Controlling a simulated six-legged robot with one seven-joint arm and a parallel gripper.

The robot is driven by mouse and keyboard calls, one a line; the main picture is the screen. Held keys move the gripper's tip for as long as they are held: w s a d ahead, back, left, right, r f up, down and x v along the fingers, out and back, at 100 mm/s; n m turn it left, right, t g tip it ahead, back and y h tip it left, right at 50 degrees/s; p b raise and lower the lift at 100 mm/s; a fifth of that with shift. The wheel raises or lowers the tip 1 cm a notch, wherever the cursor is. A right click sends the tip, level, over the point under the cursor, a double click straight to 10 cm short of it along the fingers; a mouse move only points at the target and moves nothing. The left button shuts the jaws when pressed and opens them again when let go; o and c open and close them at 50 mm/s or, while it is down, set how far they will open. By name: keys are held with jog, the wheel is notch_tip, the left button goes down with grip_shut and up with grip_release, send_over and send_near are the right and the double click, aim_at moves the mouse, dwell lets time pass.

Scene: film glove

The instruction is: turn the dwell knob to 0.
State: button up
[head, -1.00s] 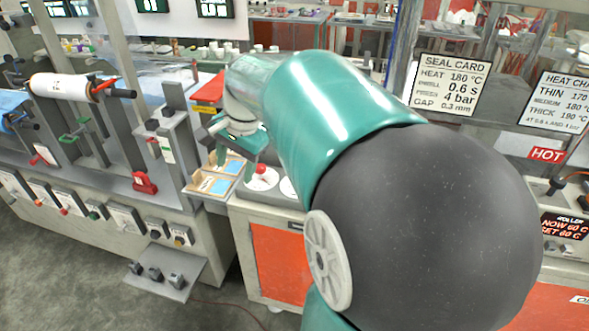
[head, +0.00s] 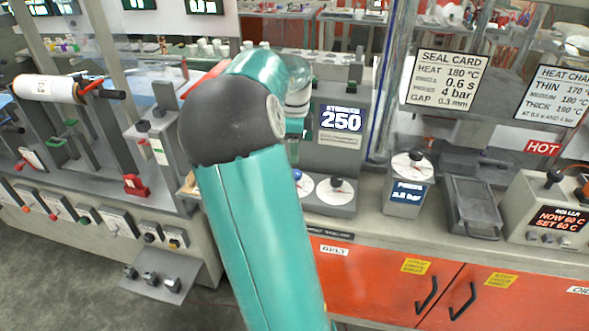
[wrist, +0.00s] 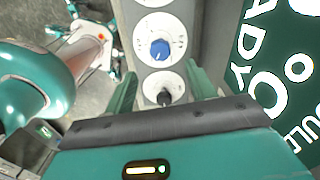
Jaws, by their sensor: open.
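A grey machine (head: 340,155) with a lit display reading 250 carries a row of white dials with knobs. The blue knob (head: 297,175) and the black knob (head: 336,185) show in the head view, partly beside my arm. In the wrist view, the blue knob (wrist: 160,48) sits ahead of the black knob (wrist: 165,97), and another dial (wrist: 153,3) is cut off at the top. My gripper (wrist: 160,70) is open above the row, a finger on each side, holding nothing. It also shows in the head view (head: 293,150), mostly hidden by my arm. Dial labels are too small to read.
Right of the machine stands another dial with a black knob (head: 415,158) and a small display. A grey tray (head: 475,208) and a roller controller (head: 550,210) are further right. A seal card (head: 447,80) hangs behind. A red clamp (head: 136,185) is at left.

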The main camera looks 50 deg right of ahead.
aim_at(295, 172)
notch_tip(295, 172, down, 8)
jog(key=shift+s+f, duration=0.1)
jog(key=shift+f, duration=0.05)
jog(key=shift+c, duration=0.3)
jog(key=c, duration=0.9)
